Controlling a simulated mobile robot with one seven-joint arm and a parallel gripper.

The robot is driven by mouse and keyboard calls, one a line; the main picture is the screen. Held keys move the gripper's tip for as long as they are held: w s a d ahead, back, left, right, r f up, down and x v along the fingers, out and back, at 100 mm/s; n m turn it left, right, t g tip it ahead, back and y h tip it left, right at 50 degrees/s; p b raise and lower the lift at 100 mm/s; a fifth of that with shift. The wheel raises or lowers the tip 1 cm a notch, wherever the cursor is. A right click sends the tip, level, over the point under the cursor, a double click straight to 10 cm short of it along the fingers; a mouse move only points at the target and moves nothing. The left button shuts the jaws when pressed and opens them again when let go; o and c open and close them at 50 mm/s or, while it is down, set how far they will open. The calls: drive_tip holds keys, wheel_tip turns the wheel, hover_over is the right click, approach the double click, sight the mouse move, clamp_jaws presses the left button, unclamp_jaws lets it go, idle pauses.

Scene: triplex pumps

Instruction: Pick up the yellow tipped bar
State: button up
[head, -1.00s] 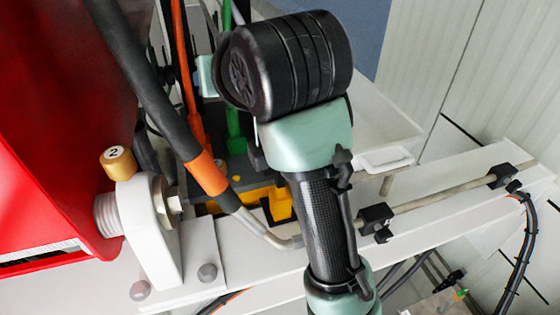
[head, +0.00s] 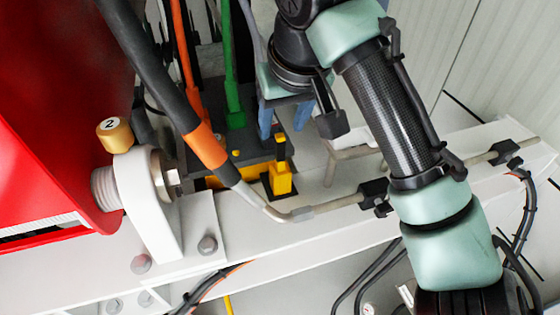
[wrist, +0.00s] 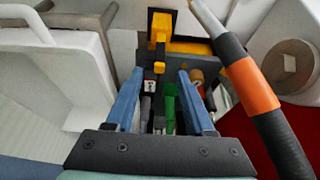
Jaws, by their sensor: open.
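The yellow tipped bar (head: 281,149) is a short dark bar standing upright with a yellow tip, above a yellow block (head: 280,179) on the dark unit. In the wrist view its yellow tip (wrist: 160,69) shows at centre, just beyond the fingertips. My gripper (head: 282,132) has blue fingers pointing down, with the bar's tip between them in the head view. In the wrist view my gripper (wrist: 159,73) is open and its fingers are spread to either side of the tip's line. I cannot tell whether either finger touches the bar.
A thick black cable with an orange band (head: 206,146) passes left of the bar; it also shows at right in the wrist view (wrist: 250,87). Green (head: 233,85) and orange cables rise behind. A red housing (head: 50,110) stands left, a white rail (head: 330,225) in front.

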sight(281, 137)
drive_tip(key=shift+s+p+x, duration=0.1)
drive_tip(key=shift+p+x, duration=0.1)
drive_tip(key=shift+x, duration=1.25)
drive_tip(key=shift+s+p+x, duration=0.15)
drive_tip(key=shift+x, duration=1.3)
drive_tip(key=shift+d, duration=0.1)
clamp_jaws()
